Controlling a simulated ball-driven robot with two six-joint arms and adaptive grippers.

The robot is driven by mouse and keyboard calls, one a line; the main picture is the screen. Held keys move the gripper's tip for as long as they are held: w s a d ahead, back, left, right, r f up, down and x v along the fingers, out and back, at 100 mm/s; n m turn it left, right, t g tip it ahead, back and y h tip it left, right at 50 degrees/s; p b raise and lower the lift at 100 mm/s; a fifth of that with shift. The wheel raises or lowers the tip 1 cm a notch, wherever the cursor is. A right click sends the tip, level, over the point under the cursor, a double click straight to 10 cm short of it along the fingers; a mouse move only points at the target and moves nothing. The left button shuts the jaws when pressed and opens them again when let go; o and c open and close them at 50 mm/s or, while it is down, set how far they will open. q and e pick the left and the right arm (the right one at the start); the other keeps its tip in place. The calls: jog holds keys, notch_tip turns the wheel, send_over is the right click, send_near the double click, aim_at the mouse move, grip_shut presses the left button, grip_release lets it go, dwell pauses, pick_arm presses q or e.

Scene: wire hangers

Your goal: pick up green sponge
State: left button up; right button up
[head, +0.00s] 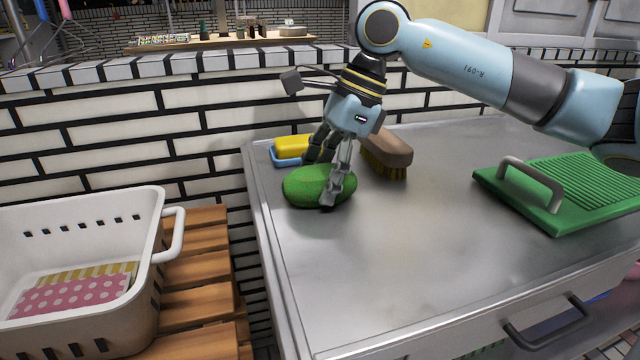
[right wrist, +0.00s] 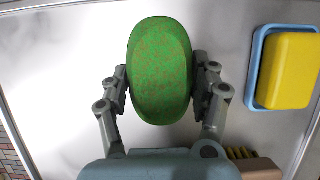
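The green sponge (head: 305,186) is an oval, speckled block at the left of the metal counter in the head view. It appears to rest on the counter top. My right gripper (head: 327,178) reaches down over it, one finger on the near side and one on the far side. In the right wrist view the sponge (right wrist: 160,70) lies between the two fingers of my right gripper (right wrist: 160,82), which appear to touch both its long sides. My left gripper is not in view.
A yellow sponge (head: 294,146) in a blue tray (head: 287,161) and a brown brush (head: 388,148) stand close behind the gripper. A green ridged board (head: 575,185) lies at the right. A white basket (head: 130,215) stands lower left. The counter's middle (head: 420,230) is clear.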

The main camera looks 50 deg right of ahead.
aim_at(314, 172)
jog(key=c, duration=0.3)
jog(key=shift+r, duration=0.4)
notch_tip(314, 172, up, 4)
jog(key=shift+d+f+p, duration=0.1)
jog(key=shift+d+p, duration=0.05)
jog(key=shift+p, duration=0.4)
pick_arm(q)
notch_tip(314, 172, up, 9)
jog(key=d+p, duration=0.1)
jog(key=p, duration=0.7)
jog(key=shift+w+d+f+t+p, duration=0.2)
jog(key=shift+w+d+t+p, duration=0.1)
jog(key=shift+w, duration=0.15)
pick_arm(e)
jog(key=d+r, duration=0.2)
jog(key=d, duration=0.1)
jog(key=s+d+r, duration=0.1)
jog(key=d+r, duration=0.1)
jog(key=d, duration=0.2)
jog(key=d+r, duration=0.2)
jog(key=d, duration=0.2)
jog(key=shift+s+d+r, duration=0.1)
jog(key=shift+s+r, duration=0.1)
jog(key=shift+s, duration=0.05)
